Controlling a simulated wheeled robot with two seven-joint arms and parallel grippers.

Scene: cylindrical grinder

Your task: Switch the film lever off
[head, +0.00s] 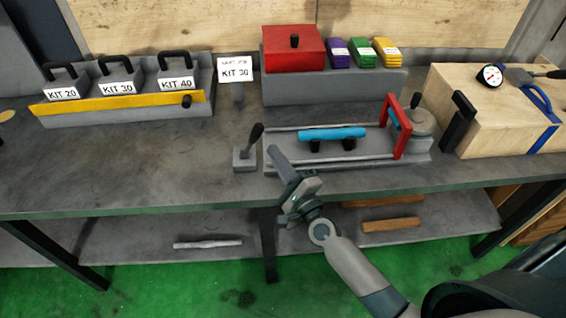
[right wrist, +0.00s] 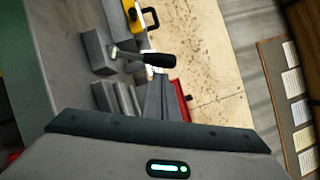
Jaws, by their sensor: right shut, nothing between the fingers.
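A lever with a black handle (head: 256,133) stands on a small grey block (head: 245,160) near the front edge of the bench. Its handle leans up and to the right. The lever handle (right wrist: 160,60) and its block (right wrist: 97,52) also show in the right wrist view. My right gripper (head: 273,150) is shut and empty, its tip just right of the lever in the head view. In the right wrist view the shut fingers (right wrist: 163,85) point at the handle; I cannot tell whether they touch it. My left gripper is not in view.
Right of the lever is a grey fixture with a blue cylinder (head: 332,134) and a red frame (head: 403,150). Behind stand a KIT 30 sign (head: 235,70), a red box (head: 293,50) and a kit rack (head: 125,118). A wooden box (head: 485,120) is at right. The bench's left front is clear.

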